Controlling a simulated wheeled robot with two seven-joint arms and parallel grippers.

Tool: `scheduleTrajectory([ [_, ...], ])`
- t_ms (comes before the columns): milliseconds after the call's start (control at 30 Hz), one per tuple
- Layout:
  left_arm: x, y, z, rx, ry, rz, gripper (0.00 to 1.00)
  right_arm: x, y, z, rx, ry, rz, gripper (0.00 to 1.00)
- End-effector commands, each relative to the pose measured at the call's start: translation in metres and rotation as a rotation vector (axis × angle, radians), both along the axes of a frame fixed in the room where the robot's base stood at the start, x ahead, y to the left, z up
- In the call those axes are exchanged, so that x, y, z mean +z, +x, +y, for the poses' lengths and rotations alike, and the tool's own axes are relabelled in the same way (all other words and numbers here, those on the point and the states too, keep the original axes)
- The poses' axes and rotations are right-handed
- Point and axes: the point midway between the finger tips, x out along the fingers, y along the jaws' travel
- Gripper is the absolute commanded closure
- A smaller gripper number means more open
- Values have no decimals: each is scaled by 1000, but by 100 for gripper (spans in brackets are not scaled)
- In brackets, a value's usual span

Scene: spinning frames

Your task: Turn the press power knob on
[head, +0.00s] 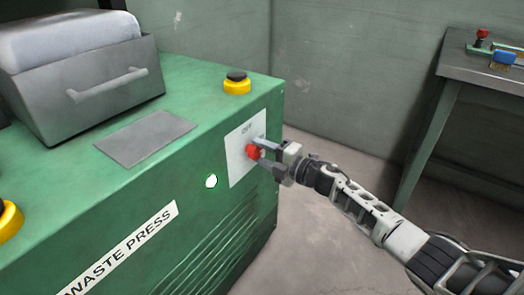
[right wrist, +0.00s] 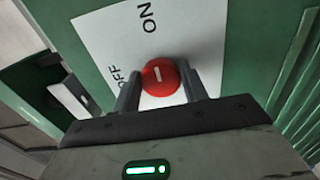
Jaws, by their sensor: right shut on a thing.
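The waste press (head: 195,150) is a large green machine on the left of the head view. Its red power knob (head: 252,152) sits on a white plate (head: 236,165) on the front face, near the right edge. In the right wrist view the knob (right wrist: 160,77) is round with a short white mark, and the plate (right wrist: 105,45) reads ON and OFF. My right gripper (head: 262,152) reaches in from the right, with one finger on each side of the knob, shut on it. I cannot tell for certain which word the mark points to. My left gripper is not in view.
A round lit lamp (head: 211,181) is left of the plate. A yellow and black button (head: 237,83) stands on the press top, near a grey drawer-like box (head: 90,85) with a handle. A grey table (head: 480,72) with small items stands at the right. The floor (head: 310,240) between is clear.

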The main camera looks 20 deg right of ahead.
Motion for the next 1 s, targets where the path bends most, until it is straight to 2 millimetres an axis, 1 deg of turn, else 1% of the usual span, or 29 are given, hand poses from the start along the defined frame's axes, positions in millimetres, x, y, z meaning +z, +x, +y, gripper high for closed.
scheduleTrajectory([
  [433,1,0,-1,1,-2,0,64,-1,0,0,0,11,9,79],
  [467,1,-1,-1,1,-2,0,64,-1,0,0,0,11,9,48],
  [500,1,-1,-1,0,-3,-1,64,-1,0,0,0,11,9,37],
  [533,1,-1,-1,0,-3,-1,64,-1,0,0,0,10,8,36],
  [833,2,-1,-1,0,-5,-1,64,0,-2,-1,0,8,8,36],
  [933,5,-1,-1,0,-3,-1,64,-1,-8,-7,-1,7,8,36],
  [1000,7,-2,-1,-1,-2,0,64,0,-17,-13,-1,6,10,36],
])
